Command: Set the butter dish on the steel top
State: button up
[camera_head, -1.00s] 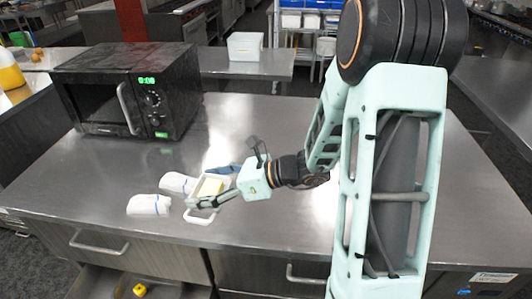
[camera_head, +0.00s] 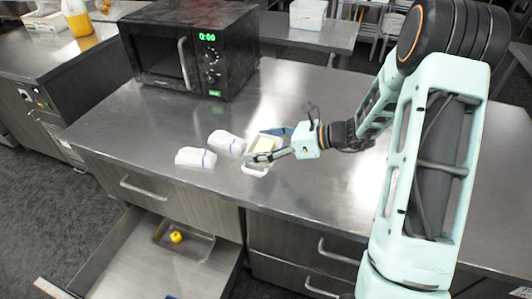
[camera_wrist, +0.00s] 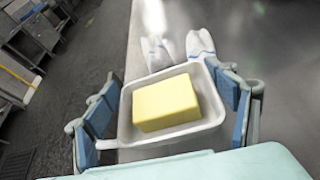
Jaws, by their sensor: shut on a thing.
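The butter dish (camera_head: 255,171) is a white, shallow dish with a yellow block of butter (camera_head: 264,145) in it. My gripper (camera_head: 270,154) is shut on the dish near the front of the steel top (camera_head: 325,185). In the wrist view, the dish (camera_wrist: 175,137) sits between my blue finger pads, with the butter (camera_wrist: 165,104) inside it. The dish looks roughly level there, overlapping the line of the counter's edge. I cannot tell whether its underside touches the steel.
Two white rolled cloths (camera_head: 195,157) lie left of the dish. A black microwave (camera_head: 190,48) stands behind them. An open drawer (camera_head: 130,265) below the front edge holds a metal tray with a small yellow thing (camera_head: 177,237). The steel to the right is clear.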

aim_at(265, 147)
jog(key=f, duration=0.1)
jog(key=w+d+f, duration=0.1)
jog(key=w+f, duration=0.1)
jog(key=shift+w+d+f, duration=0.1)
jog(key=shift+d, duration=0.2)
jog(key=shift+w+f, duration=0.1)
jog(key=shift+f, duration=1.55)
jog(key=shift+f, duration=0.1)
jog(key=shift+d+f, duration=0.1)
jog(key=shift+f, duration=0.1)
jog(key=o, duration=1.3)
jog(key=shift+r, duration=0.1)
jog(key=shift+r, duration=0.15)
jog(key=shift+d+r, duration=0.1)
jog(key=shift+d, duration=0.05)
jog(key=v, duration=1.1)
jog(key=shift+s+d+r+b, duration=0.15)
jog(key=shift+s+d+b, duration=0.1)
jog(key=shift+b, duration=0.1)
